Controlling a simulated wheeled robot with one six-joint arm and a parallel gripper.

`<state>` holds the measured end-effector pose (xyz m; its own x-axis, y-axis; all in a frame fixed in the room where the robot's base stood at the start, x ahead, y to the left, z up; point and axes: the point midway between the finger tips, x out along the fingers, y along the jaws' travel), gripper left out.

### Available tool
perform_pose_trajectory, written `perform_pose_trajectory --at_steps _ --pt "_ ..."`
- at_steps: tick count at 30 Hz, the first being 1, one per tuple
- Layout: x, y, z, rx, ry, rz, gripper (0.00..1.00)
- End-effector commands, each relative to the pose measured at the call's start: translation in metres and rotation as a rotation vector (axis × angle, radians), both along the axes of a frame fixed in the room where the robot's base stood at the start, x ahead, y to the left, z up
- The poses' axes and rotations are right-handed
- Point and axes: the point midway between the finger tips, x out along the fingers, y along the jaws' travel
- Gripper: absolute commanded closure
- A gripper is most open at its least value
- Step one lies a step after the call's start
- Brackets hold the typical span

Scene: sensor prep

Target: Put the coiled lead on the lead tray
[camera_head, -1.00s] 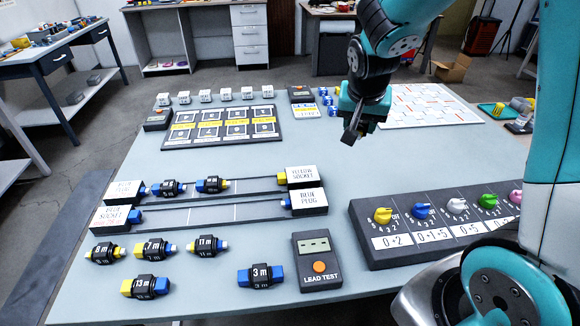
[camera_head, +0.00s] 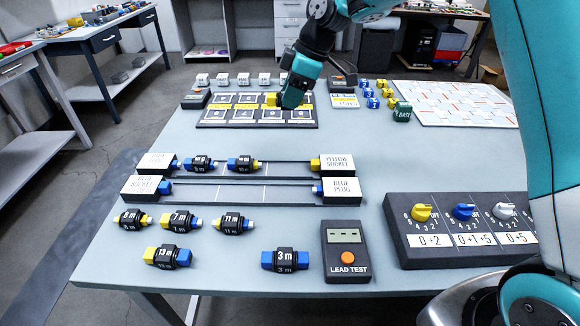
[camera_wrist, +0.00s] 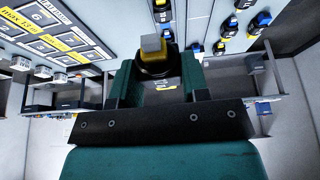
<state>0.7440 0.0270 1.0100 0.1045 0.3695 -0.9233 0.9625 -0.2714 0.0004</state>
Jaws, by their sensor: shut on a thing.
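My gripper (camera_head: 291,98) is shut on a coiled lead and holds it over the card board at the back of the table. The held lead's yellow end (camera_head: 271,99) shows beside the gripper. In the wrist view, the lead is a dark coil (camera_wrist: 158,64) with a yellow and grey end, between my teal fingers (camera_wrist: 158,80). Its length label is hidden. A dark two-lane frame (camera_head: 245,198) at centre left, possibly the lead tray, carries two coiled leads (camera_head: 201,164) (camera_head: 242,163) in its back lane. No tray label is readable.
Several coiled leads lie in front, including one marked 3 m (camera_head: 286,260). A lead tester (camera_head: 346,252) and a dial panel (camera_head: 462,226) stand to the right. The card board (camera_head: 222,124), small coloured cubes (camera_head: 373,103), a green block (camera_head: 402,112) and a patterned board (camera_head: 455,105) are behind.

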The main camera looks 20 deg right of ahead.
Motion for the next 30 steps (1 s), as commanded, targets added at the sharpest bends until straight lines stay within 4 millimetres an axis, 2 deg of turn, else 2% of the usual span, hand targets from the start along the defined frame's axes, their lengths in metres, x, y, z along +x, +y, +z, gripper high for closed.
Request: perform_pose_trajectory --at_steps 3,12,15,22,30 --pt "-0.002 0.000 -0.034 -0.001 0.008 0.000 0.87" --pt "-0.001 0.000 -0.114 0.000 0.006 -0.004 0.87" --pt "-0.001 -0.001 -0.131 -0.001 0.004 -0.004 0.87" --pt "-0.001 0.000 -0.149 0.000 0.002 -0.005 0.87" --pt "-0.001 0.000 -0.185 -0.001 0.001 -0.005 0.87"
